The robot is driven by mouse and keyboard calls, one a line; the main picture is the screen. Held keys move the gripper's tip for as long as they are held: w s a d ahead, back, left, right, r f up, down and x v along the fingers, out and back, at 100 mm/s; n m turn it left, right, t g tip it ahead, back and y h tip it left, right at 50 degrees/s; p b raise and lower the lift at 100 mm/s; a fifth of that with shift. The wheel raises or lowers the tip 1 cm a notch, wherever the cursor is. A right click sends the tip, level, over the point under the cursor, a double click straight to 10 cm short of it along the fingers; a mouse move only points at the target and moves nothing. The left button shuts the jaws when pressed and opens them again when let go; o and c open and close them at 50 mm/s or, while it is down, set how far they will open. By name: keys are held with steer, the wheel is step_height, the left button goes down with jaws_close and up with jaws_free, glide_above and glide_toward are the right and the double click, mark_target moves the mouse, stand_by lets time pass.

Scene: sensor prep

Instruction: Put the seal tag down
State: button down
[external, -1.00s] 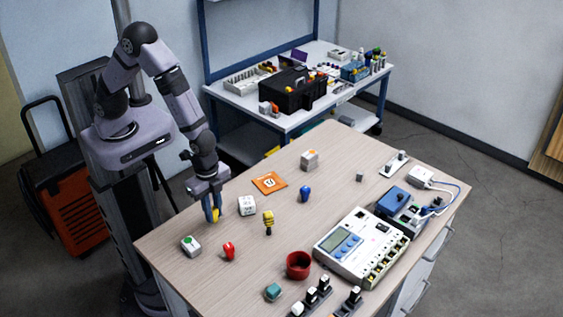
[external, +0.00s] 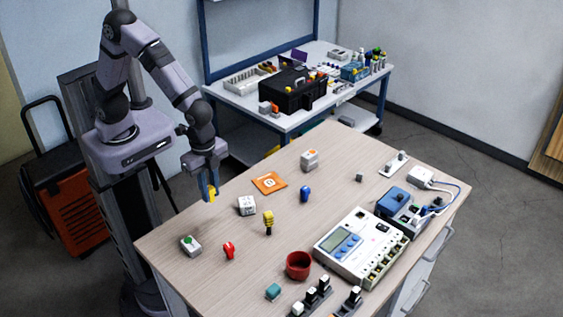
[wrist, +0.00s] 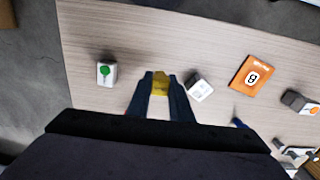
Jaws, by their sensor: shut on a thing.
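The seal tag appears to be the small yellow piece (external: 212,193) between my fingertips; it also shows in the wrist view (wrist: 160,84). My gripper (external: 209,195) is shut on it and holds it above the left part of the wooden table, near its left edge. In the wrist view the blue-grey fingers (wrist: 160,92) press on the yellow piece from both sides. Its lower part is partly hidden by the fingers.
A white cube (external: 246,206) stands just right of my gripper, and an orange card (external: 269,183) lies behind it. A white box with a green mark (external: 191,246), a red piece (external: 229,250) and a yellow-black piece (external: 268,222) stand nearer the front. Bare table lies between them.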

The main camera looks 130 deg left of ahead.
steer(key=shift+r, duration=0.75)
steer(key=shift+a, duration=0.1)
steer(key=shift+s+a, duration=0.1)
steer(key=shift+a, duration=0.25)
steer(key=s+a+f+n, duration=0.1)
steer(key=a, duration=0.4)
steer(key=s+a+f+n, duration=0.1)
steer(key=a+f+n, duration=0.1)
steer(key=a, duration=0.3)
steer(key=s+a+f+n+b, duration=0.1)
steer(key=s+a+f+n, duration=0.1)
steer(key=a, duration=0.3)
steer(key=shift+a, duration=0.35)
steer(key=shift+n, duration=0.3)
steer(key=a, duration=0.6)
steer(key=shift+w+r, duration=0.3)
steer(key=shift+w, duration=0.1)
steer(key=w+a+r+m, duration=0.2)
steer(key=a+r+m, duration=0.1)
steer(key=r+m, duration=0.2)
steer(key=shift+w+a+r+m, duration=0.15)
steer(key=shift+w+m, duration=0.15)
steer(key=shift+w, duration=0.05)
